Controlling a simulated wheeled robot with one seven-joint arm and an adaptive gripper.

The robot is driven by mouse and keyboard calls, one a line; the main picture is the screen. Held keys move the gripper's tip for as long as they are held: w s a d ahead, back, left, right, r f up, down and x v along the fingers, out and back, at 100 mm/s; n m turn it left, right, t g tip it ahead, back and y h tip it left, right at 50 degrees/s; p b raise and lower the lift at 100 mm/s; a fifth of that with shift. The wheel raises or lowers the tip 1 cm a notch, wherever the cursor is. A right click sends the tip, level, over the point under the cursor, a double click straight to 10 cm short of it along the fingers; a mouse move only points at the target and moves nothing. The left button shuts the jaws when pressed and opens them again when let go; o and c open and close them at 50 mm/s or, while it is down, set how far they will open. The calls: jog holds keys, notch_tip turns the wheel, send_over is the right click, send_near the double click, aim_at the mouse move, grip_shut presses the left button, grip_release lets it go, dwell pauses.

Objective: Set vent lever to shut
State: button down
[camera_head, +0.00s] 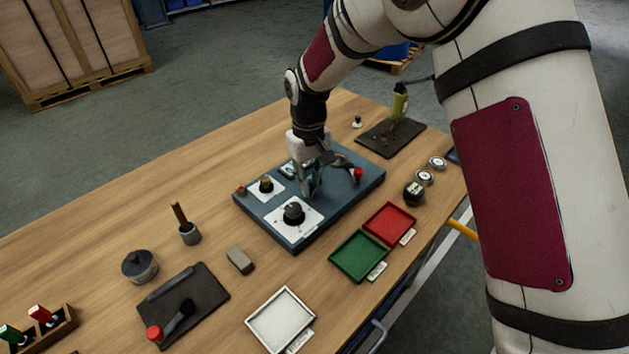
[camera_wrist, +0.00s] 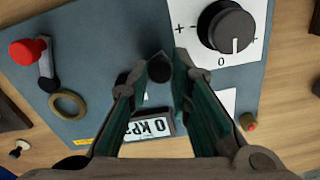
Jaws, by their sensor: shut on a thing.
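A blue-grey panel (camera_head: 345,212) lies on the wooden table, and my gripper (camera_head: 312,188) is over its middle, pointing down. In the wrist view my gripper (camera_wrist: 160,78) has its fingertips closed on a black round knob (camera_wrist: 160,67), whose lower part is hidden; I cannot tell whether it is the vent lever. A short lever with a red knob (camera_wrist: 28,52) is on the same panel, apart from the fingers; its red knob also shows in the head view (camera_head: 358,174). No open or shut marking is readable for either.
A brass ring (camera_wrist: 68,105) lies beside the red-knobbed lever. Green (camera_head: 359,279) and red (camera_head: 413,222) trays stand in front of the panel.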

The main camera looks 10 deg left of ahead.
jog(key=shift+w+a+m, duration=0.1)
jog(key=shift+a+m, duration=0.3)
jog(key=shift+m, duration=0.4)
jog(key=c, duration=1.5)
grip_release()
jog(key=shift+o, duration=0.2)
notch_tip(320, 180, up, 12)
